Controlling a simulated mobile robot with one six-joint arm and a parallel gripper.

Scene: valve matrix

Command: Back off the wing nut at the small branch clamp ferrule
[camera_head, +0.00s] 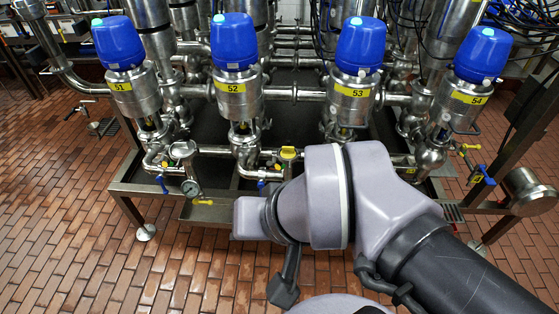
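The small branch clamp ferrule and its wing nut cannot be told apart among the small fittings under the valves. Small pipe branches run below the blue-capped valves, and a round pressure gauge (191,188) hangs on the one at left. A fitting with a yellow top (288,153) stands beside the branch under valve 52, just left of my arm. My grey arm reaches in from the lower right and covers the pipework under valve 53. My gripper's fingers do not show clearly, so what they touch is hidden.
Valves 51 (120,85), 52 (237,85), 53 (352,90) and 54 (465,95) stand in a row on a steel frame (125,188). Blue-handled (162,184) and yellow-handled (204,202) small valves jut toward me. The brick-tiled floor (90,260) is open at lower left.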

